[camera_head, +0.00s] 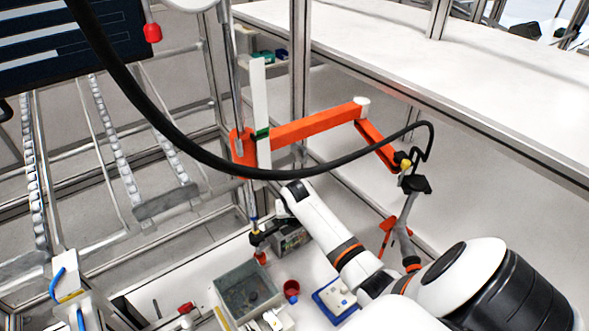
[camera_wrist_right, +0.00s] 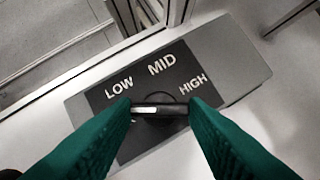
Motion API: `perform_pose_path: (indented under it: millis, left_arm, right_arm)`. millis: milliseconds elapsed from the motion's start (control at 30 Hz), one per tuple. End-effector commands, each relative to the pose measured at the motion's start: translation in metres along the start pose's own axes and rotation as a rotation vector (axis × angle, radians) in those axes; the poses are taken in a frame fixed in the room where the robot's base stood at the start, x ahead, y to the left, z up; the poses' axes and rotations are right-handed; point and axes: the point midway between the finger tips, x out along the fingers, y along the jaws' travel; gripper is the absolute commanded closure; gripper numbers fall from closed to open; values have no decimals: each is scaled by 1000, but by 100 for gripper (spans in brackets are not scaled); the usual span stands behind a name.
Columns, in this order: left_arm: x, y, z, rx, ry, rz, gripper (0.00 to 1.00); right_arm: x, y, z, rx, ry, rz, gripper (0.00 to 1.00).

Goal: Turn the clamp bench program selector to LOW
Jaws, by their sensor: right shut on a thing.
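The program selector (camera_wrist_right: 158,108) is a dark knob with a light bar-shaped grip on a dark label plate. The plate reads LOW (camera_wrist_right: 119,86), MID (camera_wrist_right: 161,65) and HIGH (camera_wrist_right: 193,84). My right gripper (camera_wrist_right: 160,106) is shut on the selector's bar, with one green finger on each side. The bar lies roughly level across the wrist picture; which label it points to I cannot tell. In the head view the right gripper reaches down at the grey selector box (camera_head: 291,241), which the wrist partly hides. My left gripper is not in view.
A grey open bin (camera_head: 246,290), a red cup (camera_head: 291,288) and a blue-edged tray (camera_head: 334,300) stand near the box. An orange jointed arm (camera_head: 315,124) and a black hose (camera_head: 250,174) hang above. A white table (camera_head: 480,75) extends at the right.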

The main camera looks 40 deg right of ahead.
Motion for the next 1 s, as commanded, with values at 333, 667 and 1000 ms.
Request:
perform_pose_path:
  millis: [333,667,1000]
  left_arm:
    - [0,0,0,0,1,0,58]
    - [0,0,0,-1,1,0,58]
    - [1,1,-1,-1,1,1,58]
  right_arm:
    - [0,2,0,102,2,-40,83]
    - [0,5,1,339,2,-138,83]
    - [0,7,2,547,2,-226,83]
